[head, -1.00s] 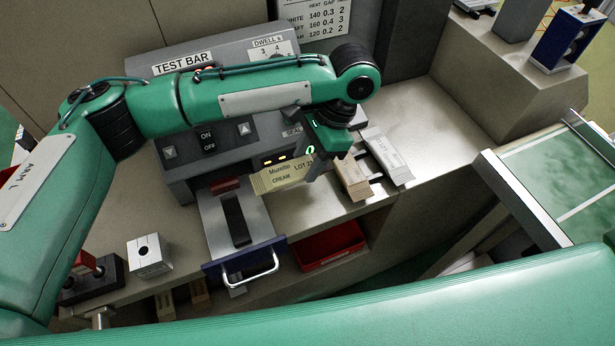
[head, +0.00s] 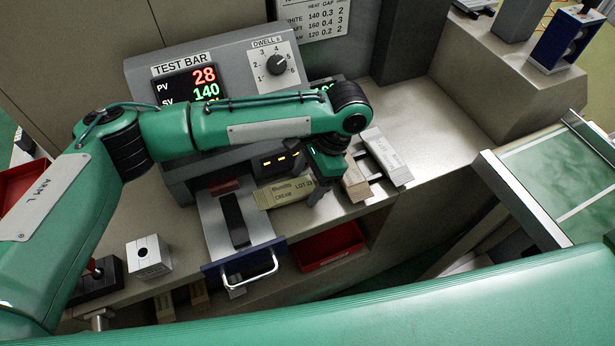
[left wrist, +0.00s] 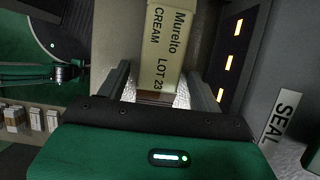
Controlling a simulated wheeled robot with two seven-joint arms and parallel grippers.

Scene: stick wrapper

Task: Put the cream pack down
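The cream pack (head: 286,192), a flat tan packet printed "Murello CREAM LOT 23", is low over the bench top, just right of the drawer. My left gripper (head: 318,193) points down at the pack's right end. My right gripper is not in view.
A brown pack (head: 355,185) and a white pack (head: 388,157) lie close on the right. The metal drawer (head: 212,226) with a blue front is on the left. A red bin (head: 330,246) sits below the bench edge. The bench farther right (head: 425,120) is clear.

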